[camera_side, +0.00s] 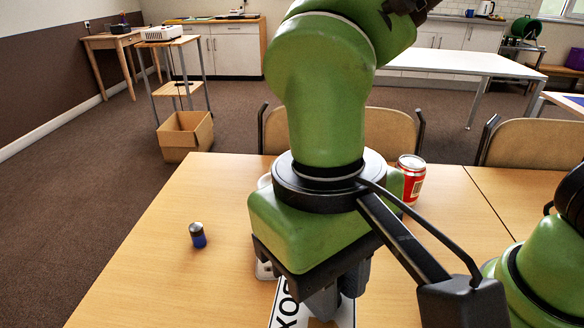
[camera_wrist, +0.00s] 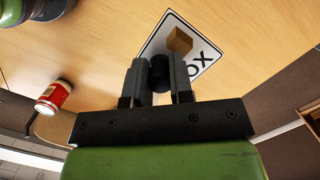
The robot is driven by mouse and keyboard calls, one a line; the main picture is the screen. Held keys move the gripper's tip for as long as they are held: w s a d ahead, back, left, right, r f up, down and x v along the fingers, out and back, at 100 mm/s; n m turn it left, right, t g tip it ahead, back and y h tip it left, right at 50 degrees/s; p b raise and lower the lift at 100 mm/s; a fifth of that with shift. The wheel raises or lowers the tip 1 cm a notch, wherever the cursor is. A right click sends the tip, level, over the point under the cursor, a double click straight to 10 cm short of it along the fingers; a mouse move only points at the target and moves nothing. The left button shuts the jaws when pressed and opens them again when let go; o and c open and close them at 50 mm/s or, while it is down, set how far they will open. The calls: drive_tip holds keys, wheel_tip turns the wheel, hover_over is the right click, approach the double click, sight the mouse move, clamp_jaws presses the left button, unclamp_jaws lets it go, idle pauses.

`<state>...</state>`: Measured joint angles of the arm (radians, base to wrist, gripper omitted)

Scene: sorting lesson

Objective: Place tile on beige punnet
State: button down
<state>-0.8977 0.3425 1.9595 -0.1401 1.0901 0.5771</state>
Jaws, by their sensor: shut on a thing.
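My gripper (camera_wrist: 160,70) points down over the table and is shut on a small dark round thing (camera_wrist: 159,75). Most of it is hidden between the fingers, and I cannot tell if it is the tile. In the side view my gripper (camera_side: 336,298) is low over a white sign (camera_side: 345,314), and the held thing is hidden. In the wrist view the sign (camera_wrist: 205,48) shows black letters and a printed brown box. I cannot make out a beige punnet on the table.
A red can (camera_side: 411,180) stands behind my gripper; it also shows in the wrist view (camera_wrist: 54,96). A small blue and dark cylinder (camera_side: 197,235) stands at the left. The left table part is otherwise clear. A cardboard box (camera_side: 185,134) is on the floor.

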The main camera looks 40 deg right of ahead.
drive_tip(key=w+d+m+t+y, duration=0.1)
drive_tip(key=w+d+m, duration=0.2)
drive_tip(key=w+m, duration=0.55)
drive_tip(key=w+d+m, duration=0.3)
drive_tip(key=w+m, duration=0.2)
drive_tip(key=w, duration=0.6)
drive_tip(key=w+d+m+t, duration=0.1)
drive_tip(key=w+d+m, duration=0.45)
drive_tip(key=d, duration=0.35)
drive_tip(key=w+d+m+t, duration=0.1)
drive_tip(key=w+d+m, duration=0.5)
drive_tip(key=d, duration=0.4)
drive_tip(key=shift+m, duration=0.6)
drive_tip(key=shift+s+a+f, duration=0.15)
drive_tip(key=shift+f, duration=2.3)
drive_tip(key=shift+s+a+f, duration=0.1)
drive_tip(key=shift+s+f, duration=0.05)
drive_tip(key=shift+f, duration=2.3)
drive_tip(key=shift+s+a+f, duration=0.15)
drive_tip(key=shift+f, duration=2.3)
